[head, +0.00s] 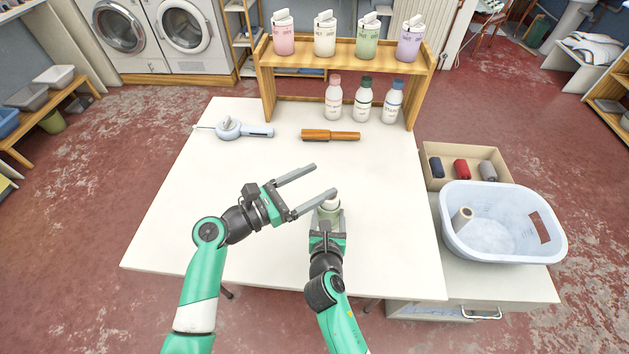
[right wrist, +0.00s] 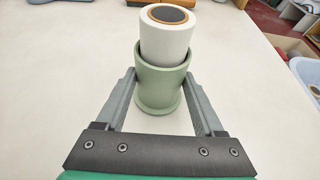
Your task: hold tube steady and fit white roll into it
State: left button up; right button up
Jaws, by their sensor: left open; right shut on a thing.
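The green tube (right wrist: 160,88) stands upright on the white table, between the fingers of my right gripper (head: 328,222). In the right wrist view my right gripper (right wrist: 165,108) is shut on the tube, one finger on each side. The white roll (right wrist: 168,38) stands upright in the tube's mouth, its upper part showing above the rim. It has a dark core with a tan ring on top. In the head view the roll (head: 330,202) shows as a small white top above the tube. My left gripper (head: 325,178) is open and empty, above the table beside the roll.
A wooden rack (head: 345,50) with bottles and canisters stands behind. A pale basket (head: 502,250) holding a roll and a box (head: 432,155) of rolls stand right. The front left table is clear.

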jog(key=o, duration=1.6)
jog(key=shift+c, duration=0.2)
